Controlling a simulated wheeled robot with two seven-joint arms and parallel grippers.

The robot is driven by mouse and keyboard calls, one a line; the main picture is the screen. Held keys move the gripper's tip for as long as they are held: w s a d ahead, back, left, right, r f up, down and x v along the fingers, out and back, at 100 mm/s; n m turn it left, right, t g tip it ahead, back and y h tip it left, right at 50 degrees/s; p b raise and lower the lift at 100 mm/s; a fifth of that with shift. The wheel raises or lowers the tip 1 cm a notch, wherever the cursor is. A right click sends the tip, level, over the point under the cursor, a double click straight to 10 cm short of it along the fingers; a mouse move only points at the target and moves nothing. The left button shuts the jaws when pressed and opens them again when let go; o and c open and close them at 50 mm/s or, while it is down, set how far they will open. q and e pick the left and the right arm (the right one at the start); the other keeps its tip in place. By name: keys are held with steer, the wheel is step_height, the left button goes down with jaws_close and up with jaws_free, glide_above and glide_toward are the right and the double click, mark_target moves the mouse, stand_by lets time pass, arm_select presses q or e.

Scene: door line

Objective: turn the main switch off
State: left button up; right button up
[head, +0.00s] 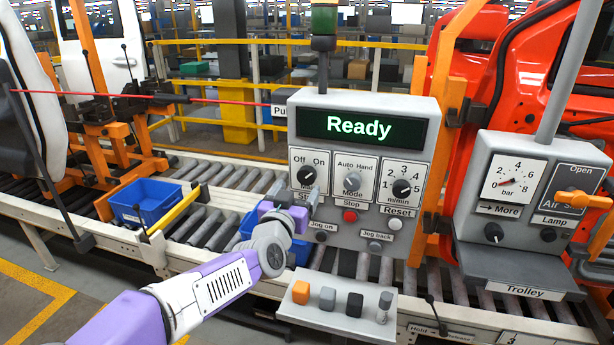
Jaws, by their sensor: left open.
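The grey control panel (362,240) stands in the middle, and its dark screen (368,128) reads "Ready" in bright letters. The main switch (307,175) is a black round knob under the words "Off" and "On" at the panel's left. My left gripper (291,207) is open, just below the knob and in front of the panel's lower left. It hides most of the label and the control under the switch. I cannot tell whether it touches the panel. My right gripper is not in view.
Beside the switch are a mode knob (352,180), a speed knob (402,188) and a red stop button (350,216). A shelf with small coloured blocks (328,298) juts out below. A trolley box with a gauge (513,182) stands right. A red cord (150,96) runs left.

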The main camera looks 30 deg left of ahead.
mark_target(306, 179)
arm_select(q)
steer(key=shift+p+x, duration=0.5)
steer(key=shift+x, duration=2.65)
steer(key=shift+f, duration=0.1)
steer(key=shift+c, duration=0.4)
steer(key=c, duration=1)
